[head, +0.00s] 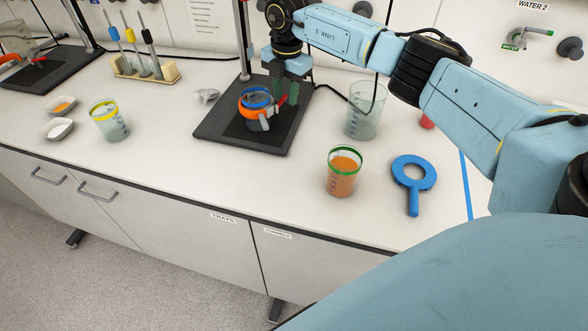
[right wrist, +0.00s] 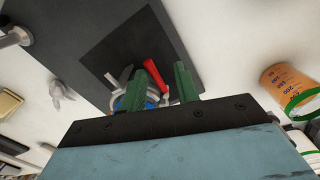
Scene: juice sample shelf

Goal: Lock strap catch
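A blue-rimmed vessel (head: 257,97) with an orange strap (head: 250,112) around it stands on the dark stand base (head: 215,133). A red catch lever (head: 283,101) sticks out at the strap's right side, beside a grey fitting. My right gripper (head: 286,92) reaches down over it from above. In the right wrist view my green fingers (right wrist: 160,88) are apart, with the red lever (right wrist: 156,76) showing between them; I cannot tell whether they touch it. The blue rim (right wrist: 133,97) is partly hidden behind the fingers. My left gripper is not in view.
A yellow-rimmed beaker (head: 108,120), small dishes (head: 60,129) and a rack (head: 145,72) are left. The front counter between is clear.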

